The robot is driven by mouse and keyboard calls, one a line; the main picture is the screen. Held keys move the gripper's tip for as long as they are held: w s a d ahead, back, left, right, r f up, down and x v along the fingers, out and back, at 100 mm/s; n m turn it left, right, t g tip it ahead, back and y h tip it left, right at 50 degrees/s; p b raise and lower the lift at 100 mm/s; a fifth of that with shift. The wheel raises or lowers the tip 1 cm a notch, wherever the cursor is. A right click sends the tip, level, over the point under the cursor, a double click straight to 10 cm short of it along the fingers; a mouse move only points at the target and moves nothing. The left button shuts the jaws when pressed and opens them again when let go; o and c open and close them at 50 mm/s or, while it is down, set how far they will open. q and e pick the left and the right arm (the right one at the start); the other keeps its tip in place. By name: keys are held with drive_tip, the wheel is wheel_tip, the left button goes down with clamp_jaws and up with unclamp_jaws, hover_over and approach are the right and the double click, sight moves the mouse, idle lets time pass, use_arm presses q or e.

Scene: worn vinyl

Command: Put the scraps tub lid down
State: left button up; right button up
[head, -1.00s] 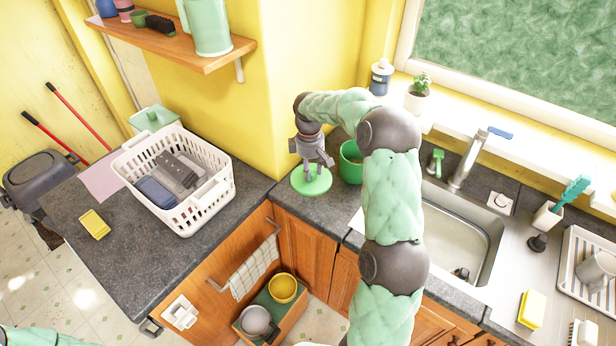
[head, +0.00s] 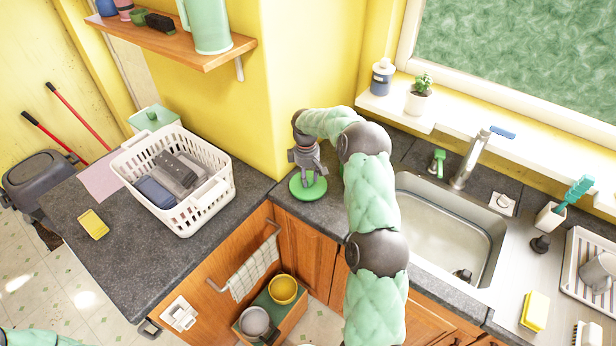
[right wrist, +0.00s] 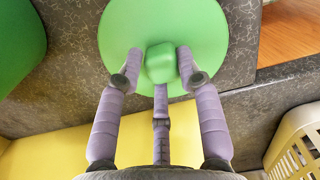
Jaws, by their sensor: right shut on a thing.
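The scraps tub lid (head: 308,189) is a round green disc with a small knob, at the counter corner beside the yellow wall. My right gripper (head: 307,174) points down at it from above. In the right wrist view, my right gripper (right wrist: 160,68) is shut on the knob of the lid (right wrist: 205,30). The lid looks level and very near the counter; I cannot tell whether it touches. The green tub (right wrist: 18,38) shows in part at the upper left of that view, apart from the lid. My arm hides it in the head view. My left gripper is out of view.
A white basket (head: 207,212) with dark items stands on the left counter, near a yellow sponge (head: 93,224). The sink (head: 445,230) is right of my right arm. Bare counter lies between basket and lid.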

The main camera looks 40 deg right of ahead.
drive_tip(key=shift+f, duration=0.1)
drive_tip(key=o, duration=1.1)
drive_tip(key=r, duration=0.4)
drive_tip(key=r+p, duration=0.1)
drive_tip(key=r, duration=0.7)
drive_tip(key=shift+w+r, duration=0.15)
drive_tip(key=shift+w, duration=0.2)
